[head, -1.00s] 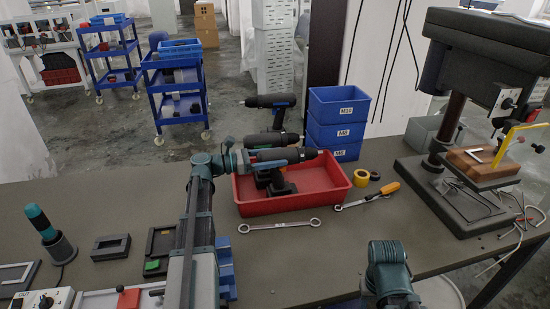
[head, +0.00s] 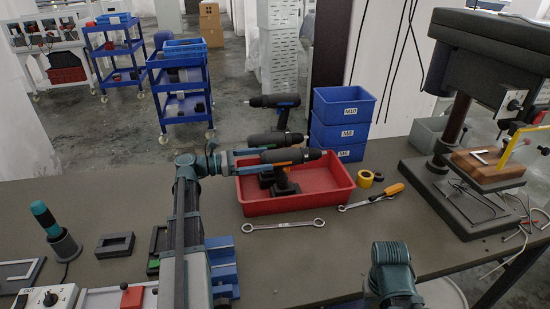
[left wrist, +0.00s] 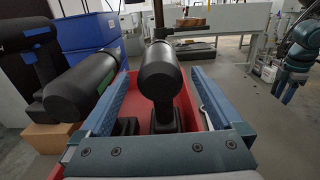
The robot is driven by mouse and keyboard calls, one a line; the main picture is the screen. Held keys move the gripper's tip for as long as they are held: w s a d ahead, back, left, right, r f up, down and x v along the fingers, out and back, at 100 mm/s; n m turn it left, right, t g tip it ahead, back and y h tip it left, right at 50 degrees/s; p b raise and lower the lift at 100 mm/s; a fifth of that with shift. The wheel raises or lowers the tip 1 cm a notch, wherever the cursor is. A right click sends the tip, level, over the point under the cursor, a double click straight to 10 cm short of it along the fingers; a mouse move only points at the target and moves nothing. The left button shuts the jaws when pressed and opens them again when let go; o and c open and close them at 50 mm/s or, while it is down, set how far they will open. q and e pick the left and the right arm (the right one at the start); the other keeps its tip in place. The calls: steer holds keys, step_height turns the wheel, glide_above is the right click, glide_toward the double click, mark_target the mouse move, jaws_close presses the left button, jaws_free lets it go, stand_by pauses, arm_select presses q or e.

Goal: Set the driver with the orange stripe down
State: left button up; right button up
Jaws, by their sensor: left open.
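The driver with the orange stripe (head: 292,157) stands upright in the red tray (head: 299,204), its base on the tray floor. My left gripper (head: 250,160) is open behind the driver's rear end, to its left in the head view. In the left wrist view the driver's black body (left wrist: 160,78) shows between the two spread fingers, with a gap on either side; its stripe is hidden there. My right arm shows at the bottom of the head view, but I cannot make out its gripper.
A green-striped driver (left wrist: 85,82) and a blue-striped driver (head: 274,102) stand behind. Blue bins (head: 340,131) are stacked behind the tray. A wrench (head: 283,226), screwdriver (head: 378,196) and tape roll (head: 365,179) lie nearby. A drill press (head: 455,165) stands right.

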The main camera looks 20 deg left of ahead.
arm_select(q)
steer(key=v, duration=0.6)
steer(key=shift+a, duration=0.1)
stand_by(0.3)
